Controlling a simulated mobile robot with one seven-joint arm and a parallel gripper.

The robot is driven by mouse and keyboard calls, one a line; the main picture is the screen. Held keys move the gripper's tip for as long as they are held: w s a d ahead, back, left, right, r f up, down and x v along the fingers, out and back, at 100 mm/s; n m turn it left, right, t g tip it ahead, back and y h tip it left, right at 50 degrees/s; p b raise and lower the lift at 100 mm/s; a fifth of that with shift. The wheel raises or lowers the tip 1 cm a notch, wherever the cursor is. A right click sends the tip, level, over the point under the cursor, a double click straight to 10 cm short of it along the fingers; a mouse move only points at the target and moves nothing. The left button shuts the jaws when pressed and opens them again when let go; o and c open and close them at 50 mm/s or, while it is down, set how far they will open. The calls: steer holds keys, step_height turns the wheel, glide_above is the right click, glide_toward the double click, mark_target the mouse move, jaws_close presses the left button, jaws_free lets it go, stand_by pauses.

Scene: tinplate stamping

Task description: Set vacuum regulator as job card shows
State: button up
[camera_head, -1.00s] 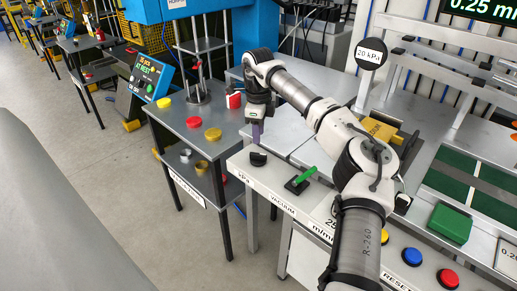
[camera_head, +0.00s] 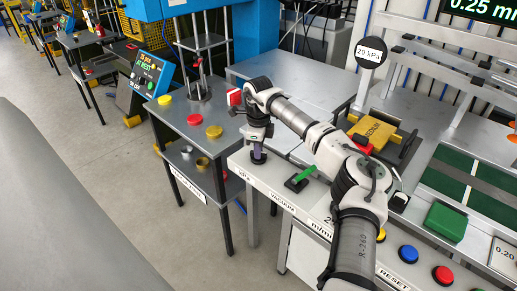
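My gripper (camera_head: 259,157) points straight down at the left end of the light grey console (camera_head: 236,162), by the "kPa" and "VACUUM" lettering. A green lever (camera_head: 305,174) on a black base stands to the right on the same console. A round sign (camera_head: 370,53) above the bench reads "20 kPa". A white card (camera_head: 505,256) at the right edge reads "0.20"; the rest of it is cut off.
My arm spans the console from lower right. Yellow, blue (camera_head: 408,254) and red (camera_head: 443,275) buttons and a green block (camera_head: 446,221) lie to its right. A dark side table (camera_head: 178,122) with coloured discs stands left. A yellow block (camera_head: 375,133) sits behind the arm.

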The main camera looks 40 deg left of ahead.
jaws_close()
steer(key=shift+m, duration=0.3)
steer(key=m, duration=0.3)
steer(key=shift+m, duration=0.3)
steer(key=m+b, duration=0.1)
steer(key=m, duration=0.9)
steer(key=shift+m+b, duration=0.35)
steer(key=shift+m, duration=0.05)
steer(key=shift+m+b, duration=0.3)
steer(key=shift+m, duration=2)
